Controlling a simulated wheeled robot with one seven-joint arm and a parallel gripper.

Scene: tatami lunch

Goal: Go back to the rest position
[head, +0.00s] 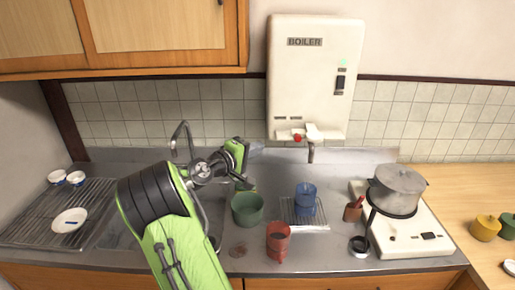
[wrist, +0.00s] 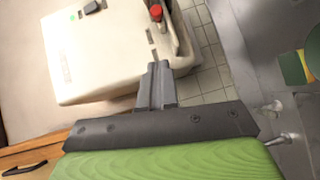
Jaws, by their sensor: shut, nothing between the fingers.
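My green arm reaches up over the sink in the head view. My gripper (head: 246,184) is above the counter, beside and above a green pot (head: 247,208), apart from it as far as I can tell. In the wrist view my gripper (wrist: 158,75) has its fingers together and empty, with the white boiler (wrist: 105,50) and wall tiles behind them.
A blue cup (head: 306,200) stands on a small rack, with a red cup (head: 278,240) in front. A pot (head: 397,188) sits on the white stove (head: 405,232) at right. A drying rack (head: 30,230) with white dishes is at left. A cabinet (head: 160,35) hangs above.

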